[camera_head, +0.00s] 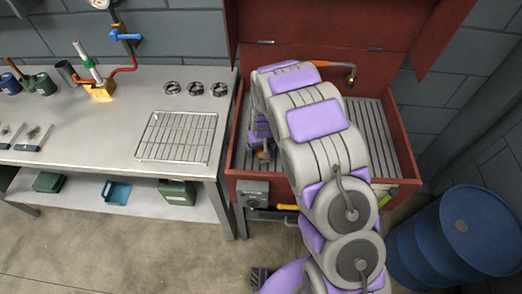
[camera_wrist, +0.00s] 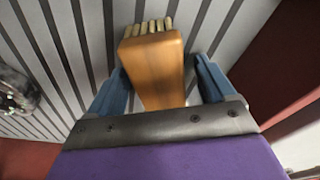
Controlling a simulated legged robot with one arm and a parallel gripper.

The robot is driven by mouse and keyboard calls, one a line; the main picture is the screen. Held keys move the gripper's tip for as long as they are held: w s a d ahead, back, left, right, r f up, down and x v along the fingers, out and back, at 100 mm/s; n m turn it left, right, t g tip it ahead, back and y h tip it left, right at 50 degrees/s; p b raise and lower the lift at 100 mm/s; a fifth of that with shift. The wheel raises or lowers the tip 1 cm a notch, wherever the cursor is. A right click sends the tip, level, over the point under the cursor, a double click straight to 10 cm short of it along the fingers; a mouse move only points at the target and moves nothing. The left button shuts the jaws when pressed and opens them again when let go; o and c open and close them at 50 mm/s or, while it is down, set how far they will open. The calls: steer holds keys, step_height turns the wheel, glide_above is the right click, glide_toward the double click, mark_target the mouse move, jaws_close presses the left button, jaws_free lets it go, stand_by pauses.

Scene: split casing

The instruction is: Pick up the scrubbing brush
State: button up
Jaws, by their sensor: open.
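The scrubbing brush (camera_wrist: 155,65) has an orange-brown wooden body and pale bristle tufts at its far end. In the wrist view it lies between the two blue fingers of my gripper (camera_wrist: 160,72), which are open on either side of it. A narrow gap shows beside the brush near the right finger; contact on the left is hard to tell. In the head view, a small brown part of the brush (camera_head: 263,155) shows at the left inside of the red casing, below my purple wrist. My arm hides much of this area.
The red casing (camera_head: 405,150) has a slatted grey floor (camera_head: 375,120), side walls and a raised lid (camera_head: 320,25). A shiny metal object (camera_wrist: 15,92) lies on the slats at left. A steel table (camera_head: 110,110) with a wire rack (camera_head: 178,137) stands left; a blue barrel (camera_head: 455,235) stands right.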

steer(key=shift+f, duration=0.25)
stand_by(0.5)
steer(key=shift+c, duration=0.2)
steer(key=c, duration=1.2)
step_height(320, 180, up, 11)
steer(key=shift+f+p, duration=0.2)
steer(key=shift+p, duration=1.05)
steer(key=o, duration=0.7)
steer(key=c, duration=0.4)
steer(key=shift+d, duration=0.1)
